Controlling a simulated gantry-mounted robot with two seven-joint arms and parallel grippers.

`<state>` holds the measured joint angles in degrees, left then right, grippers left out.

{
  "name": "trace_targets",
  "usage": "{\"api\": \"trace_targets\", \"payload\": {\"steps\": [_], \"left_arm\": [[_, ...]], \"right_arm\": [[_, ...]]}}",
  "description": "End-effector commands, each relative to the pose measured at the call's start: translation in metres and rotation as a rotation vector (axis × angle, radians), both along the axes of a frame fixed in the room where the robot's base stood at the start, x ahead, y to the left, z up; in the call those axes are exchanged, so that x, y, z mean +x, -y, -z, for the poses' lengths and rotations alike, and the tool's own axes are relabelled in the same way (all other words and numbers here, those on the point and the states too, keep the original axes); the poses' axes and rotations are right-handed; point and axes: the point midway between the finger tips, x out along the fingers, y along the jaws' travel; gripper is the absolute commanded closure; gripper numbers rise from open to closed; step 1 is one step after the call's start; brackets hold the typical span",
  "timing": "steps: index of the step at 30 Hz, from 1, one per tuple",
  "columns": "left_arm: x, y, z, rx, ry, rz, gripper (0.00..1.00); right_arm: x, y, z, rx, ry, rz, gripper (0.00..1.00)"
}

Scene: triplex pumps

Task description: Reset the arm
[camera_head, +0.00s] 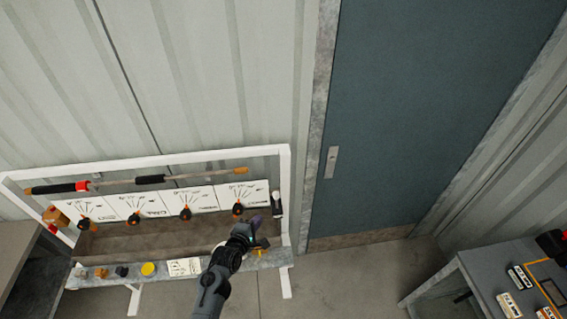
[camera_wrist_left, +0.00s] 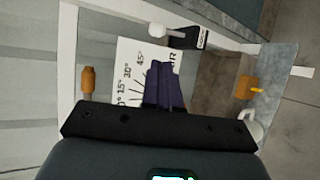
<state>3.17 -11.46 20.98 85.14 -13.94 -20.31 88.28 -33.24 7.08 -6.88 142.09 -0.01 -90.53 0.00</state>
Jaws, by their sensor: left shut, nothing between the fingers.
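My left arm reaches up from the bottom of the head view. Its gripper (camera_head: 255,223), with purple fingers, is in front of the right end of the white-framed pump rack. In the left wrist view the two purple fingers (camera_wrist_left: 164,84) are together, with nothing between them. Behind them is a white panel (camera_wrist_left: 128,62) with printed scale numbers. My right gripper is in neither view.
The rack carries white dial panels (camera_head: 150,203) with black-and-orange knobs and a long rod (camera_head: 120,184). A yellow cup (camera_head: 148,269) and small parts lie on its front ledge. A dark door (camera_head: 420,110) and a grey table (camera_head: 480,275) stand right. Floor (camera_head: 360,270) between is clear.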

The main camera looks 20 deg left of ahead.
Motion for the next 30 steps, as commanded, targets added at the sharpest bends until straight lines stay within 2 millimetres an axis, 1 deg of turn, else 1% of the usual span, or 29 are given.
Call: {"api": "trace_targets", "payload": {"steps": [2, 4, 7, 8, 9, 10, 12, 14, 15, 17, 18, 20, 21, 24, 27, 30], "left_arm": [[-0.003, 0.000, 0.004, 0.000, -0.007, 0.000, 1.00], [-0.010, -0.001, 0.012, 0.002, -0.022, -0.001, 1.00], [-0.030, -0.005, 0.033, 0.014, -0.062, 0.003, 1.00], [-0.038, -0.006, 0.042, 0.021, -0.078, 0.008, 1.00], [-0.052, -0.007, 0.053, 0.036, -0.101, 0.018, 1.00], [-0.063, -0.008, 0.058, 0.054, -0.112, 0.030, 1.00], [-0.087, -0.009, 0.060, 0.106, -0.128, 0.059, 1.00], [-0.111, -0.007, 0.056, 0.165, -0.161, 0.103, 1.00], [-0.128, -0.002, 0.051, 0.229, -0.195, 0.151, 1.00], [-0.153, 0.008, 0.042, 0.348, -0.254, 0.243, 1.00], [-0.169, 0.017, 0.034, 0.434, -0.297, 0.316, 1.00], [-0.195, 0.031, 0.019, 0.573, -0.358, 0.442, 1.00], [-0.213, 0.041, 0.008, 0.667, -0.398, 0.537, 1.00], [-0.250, 0.061, -0.024, 0.880, -0.470, 0.775, 1.00], [-0.274, 0.073, -0.054, 1.045, -0.504, 0.985, 1.00], [-0.290, 0.077, -0.074, 1.166, -0.523, 1.158, 1.00]], "right_arm": [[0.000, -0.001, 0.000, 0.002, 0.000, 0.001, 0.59], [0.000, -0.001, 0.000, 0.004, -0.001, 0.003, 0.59], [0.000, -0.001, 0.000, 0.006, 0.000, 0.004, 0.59], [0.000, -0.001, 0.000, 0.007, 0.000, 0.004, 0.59], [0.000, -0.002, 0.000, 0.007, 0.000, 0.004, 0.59], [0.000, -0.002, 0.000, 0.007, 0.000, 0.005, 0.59], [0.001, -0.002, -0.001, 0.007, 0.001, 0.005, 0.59], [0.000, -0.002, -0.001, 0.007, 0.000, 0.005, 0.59], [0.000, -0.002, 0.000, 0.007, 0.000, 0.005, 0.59], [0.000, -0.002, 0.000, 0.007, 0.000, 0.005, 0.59], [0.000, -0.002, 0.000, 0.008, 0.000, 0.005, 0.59], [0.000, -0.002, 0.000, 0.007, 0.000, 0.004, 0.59], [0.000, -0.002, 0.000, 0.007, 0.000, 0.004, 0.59], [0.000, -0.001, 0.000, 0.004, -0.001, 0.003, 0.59], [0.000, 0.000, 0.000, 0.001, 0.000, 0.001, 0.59], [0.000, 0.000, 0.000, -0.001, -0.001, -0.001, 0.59]]}}
